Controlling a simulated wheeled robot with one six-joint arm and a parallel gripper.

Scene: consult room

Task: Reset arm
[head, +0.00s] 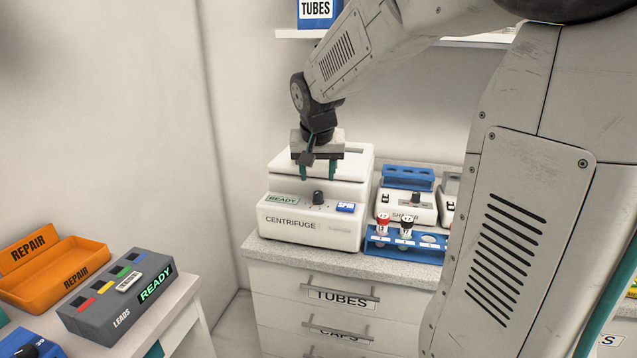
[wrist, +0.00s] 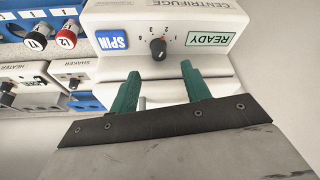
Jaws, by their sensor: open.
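My gripper (head: 318,172) hangs from my raised arm in front of the white centrifuge (head: 300,228), just above its front panel. Its two green fingers are apart with nothing between them. In the wrist view, the open fingers (wrist: 160,88) point toward the centrifuge's (wrist: 167,10) panel, which has a black knob, a blue SPIN button and a READY label. I cannot tell whether the fingers touch the centrifuge. Part of its top is hidden behind my gripper.
A blue rack (head: 405,243) with tubes capped red and black stands right of the centrifuge, before a white shaker (head: 408,206). The drawer cabinet (head: 280,279) is below. An orange REPAIR tray (head: 90,250) and grey LEADS box (head: 115,320) sit on a separate left table.

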